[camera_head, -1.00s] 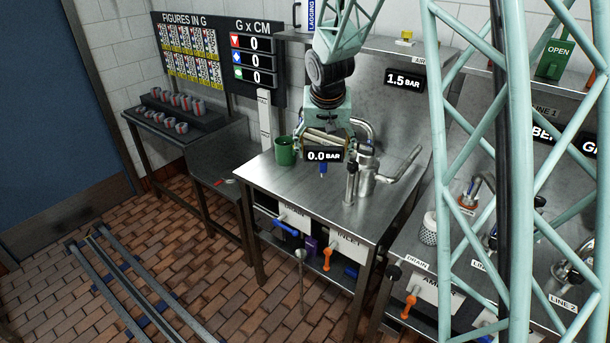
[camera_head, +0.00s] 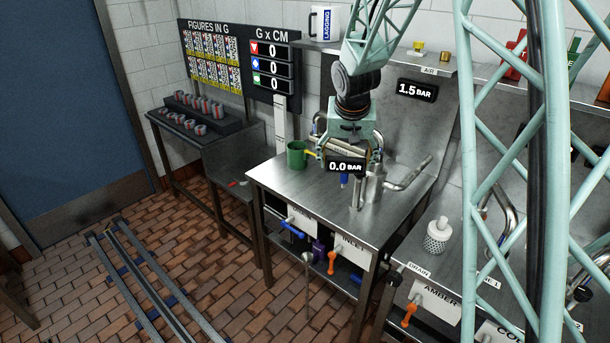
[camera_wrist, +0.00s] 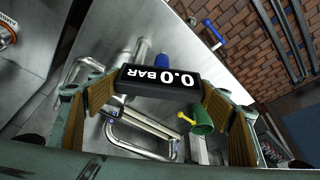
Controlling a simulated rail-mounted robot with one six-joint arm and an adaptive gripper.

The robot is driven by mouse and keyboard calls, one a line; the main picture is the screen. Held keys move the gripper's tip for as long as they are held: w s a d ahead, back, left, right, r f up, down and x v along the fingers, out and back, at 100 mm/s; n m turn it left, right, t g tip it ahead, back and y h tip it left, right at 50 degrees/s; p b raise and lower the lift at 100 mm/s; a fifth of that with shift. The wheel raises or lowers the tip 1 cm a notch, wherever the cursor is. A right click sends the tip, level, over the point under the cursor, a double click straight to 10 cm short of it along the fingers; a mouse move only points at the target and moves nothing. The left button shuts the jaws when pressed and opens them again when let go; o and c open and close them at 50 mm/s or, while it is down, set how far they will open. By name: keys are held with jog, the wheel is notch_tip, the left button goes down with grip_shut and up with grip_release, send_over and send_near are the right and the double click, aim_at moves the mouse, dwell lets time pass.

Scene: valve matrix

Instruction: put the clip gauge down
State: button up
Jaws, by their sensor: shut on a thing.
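The clip gauge (camera_head: 346,166) is a small black display reading 0.0 BAR. It also shows in the wrist view (camera_wrist: 160,80), where it sits between the wooden-faced fingers. My gripper (camera_head: 347,150) is shut on it and holds it above the steel bench top (camera_head: 290,178). In the wrist view my gripper (camera_wrist: 162,96) has one finger at each end of the gauge. Any contact below the gauge is hard to make out. A small blue part (camera_head: 343,180) shows just under it in the head view.
A green mug (camera_head: 297,155) with a yellow handle stands left of the gauge. A steel vessel with a pipe (camera_head: 375,184) stands close on the right. The front left of the bench top is clear. A shelf (camera_head: 390,60) with a 1.5 BAR display runs behind.

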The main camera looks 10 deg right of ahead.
jog(key=w+a+f+m+p, duration=0.1)
jog(key=w+a+f, duration=0.2)
jog(key=w+a, duration=0.2)
jog(key=w+a+f+m+p, duration=0.1)
jog(key=w+a+f, duration=0.3)
jog(key=a, duration=0.5)
jog(key=shift+w+a+f+g+h+p, duration=0.2)
jog(key=shift+w+a+g+h+p, duration=0.15)
jog(key=shift+w, duration=0.2)
jog(key=shift+d, duration=0.1)
jog(key=w+d+p, duration=0.1)
jog(key=w+d, duration=0.2)
jog(key=w, duration=0.4)
jog(key=w+d+f, duration=0.1)
jog(key=w+d, duration=0.3)
jog(key=w, duration=0.3)
jog(key=shift+d+f+p, duration=0.25)
jog(key=shift+d+p, duration=0.05)
jog(key=shift+p, duration=0.1)
jog(key=shift+f, duration=1.75)
jog(key=shift+f, duration=0.2)
